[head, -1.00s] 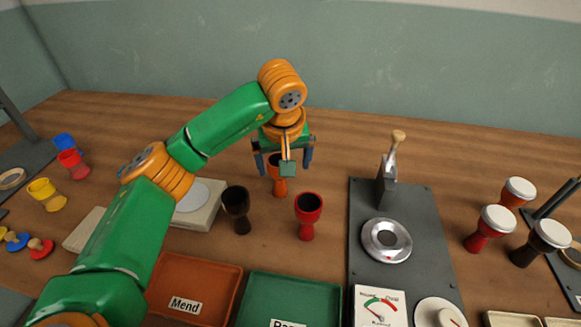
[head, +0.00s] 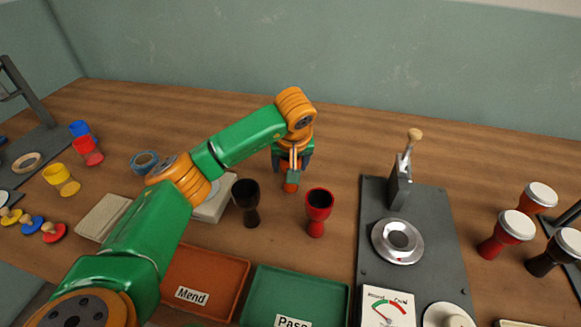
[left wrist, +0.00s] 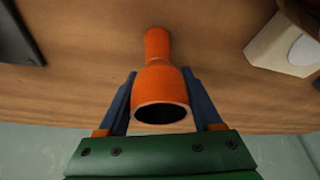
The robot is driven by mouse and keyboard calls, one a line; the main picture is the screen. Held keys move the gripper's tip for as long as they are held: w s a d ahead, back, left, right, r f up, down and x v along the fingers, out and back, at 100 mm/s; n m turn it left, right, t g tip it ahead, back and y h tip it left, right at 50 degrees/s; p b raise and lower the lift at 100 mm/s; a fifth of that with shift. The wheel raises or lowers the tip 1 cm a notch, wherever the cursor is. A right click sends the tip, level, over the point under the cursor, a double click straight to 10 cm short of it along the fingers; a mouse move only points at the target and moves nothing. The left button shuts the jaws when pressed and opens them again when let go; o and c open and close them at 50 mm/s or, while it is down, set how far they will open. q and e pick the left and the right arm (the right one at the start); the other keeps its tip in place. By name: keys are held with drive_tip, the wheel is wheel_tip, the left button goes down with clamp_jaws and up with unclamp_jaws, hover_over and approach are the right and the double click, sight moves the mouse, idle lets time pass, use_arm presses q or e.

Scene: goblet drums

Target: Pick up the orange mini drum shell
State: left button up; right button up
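The orange mini drum shell (head: 291,186) stands at the middle of the table, mostly hidden by my left gripper (head: 291,160) in the head view. In the left wrist view the orange shell (left wrist: 158,84) shows its open, dark bowl towards me and its narrower stem beyond. The two blue fingers of my left gripper (left wrist: 160,78) lie on either side of the bowl, close against it. The gripper looks shut on the shell, which seems to be still at table level. My right gripper is not in view.
A black shell (head: 246,203) and a red shell (head: 317,211) stand close in front. A grey plate with a lever press (head: 400,185) is to the right. Mend (head: 228,270) and green (head: 262,300) trays lie nearer. Finished drums (head: 511,232) stand far right.

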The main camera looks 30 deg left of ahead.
use_arm(q)
drive_tip(key=c, duration=0.7)
drive_tip(key=shift+o, duration=0.2)
drive_tip(key=shift+r, duration=0.1)
